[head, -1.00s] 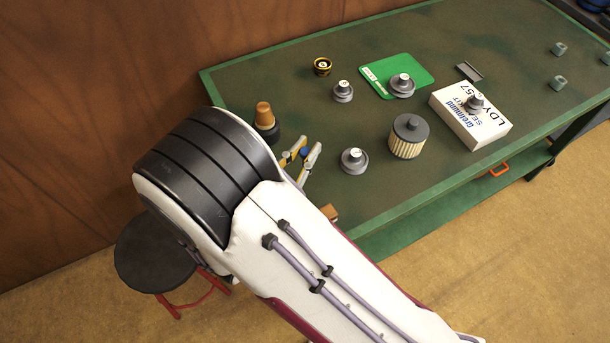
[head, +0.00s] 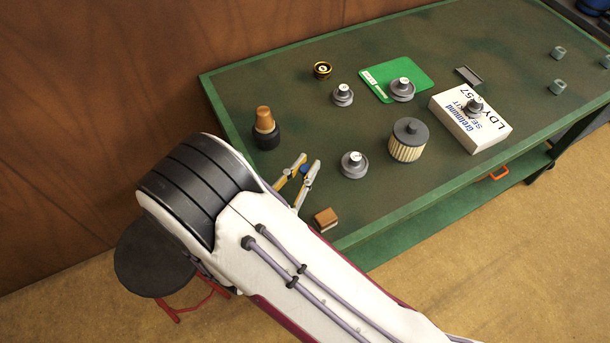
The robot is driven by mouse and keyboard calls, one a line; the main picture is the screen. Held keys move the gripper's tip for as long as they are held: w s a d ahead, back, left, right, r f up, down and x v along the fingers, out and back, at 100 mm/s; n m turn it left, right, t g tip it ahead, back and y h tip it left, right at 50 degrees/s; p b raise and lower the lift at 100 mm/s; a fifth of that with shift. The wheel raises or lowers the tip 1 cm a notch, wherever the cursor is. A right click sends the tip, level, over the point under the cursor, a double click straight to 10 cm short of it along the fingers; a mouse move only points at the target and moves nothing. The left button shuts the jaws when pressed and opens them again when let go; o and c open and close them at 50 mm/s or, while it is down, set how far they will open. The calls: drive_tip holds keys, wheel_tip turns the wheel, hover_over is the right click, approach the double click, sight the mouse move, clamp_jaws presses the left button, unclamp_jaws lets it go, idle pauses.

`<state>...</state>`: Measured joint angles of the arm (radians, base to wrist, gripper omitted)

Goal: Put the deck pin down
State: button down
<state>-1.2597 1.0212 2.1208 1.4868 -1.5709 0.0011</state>
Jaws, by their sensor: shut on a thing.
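My gripper (head: 304,170) is over the near left part of the green workbench (head: 390,195). Its yellow-and-grey fingers are shut on the deck pin, which is mostly hidden; a small dark blue spot shows between the fingers. I cannot tell whether the pin touches the bench.
A ribbed filter (head: 407,140) stands right of the nearest grey piece. A brown-and-black bottle-like item (head: 265,128) is left of my gripper, a small brown block (head: 326,218) near the front edge. A black-and-gold round item (head: 322,69) lies behind. Bench between them is bare.

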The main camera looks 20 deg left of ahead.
drive_tip(key=shift+f, duration=1.8)
drive_tip(key=shift+f, duration=0.2)
drive_tip(key=c, duration=1.9)
unclamp_jaws()
drive_tip(key=shift+s, duration=0.1)
drive_tip(key=shift+v, duration=3.85)
drive_tip(key=shift+o, duration=0.3)
drive_tip(key=shift+f, duration=0.15)
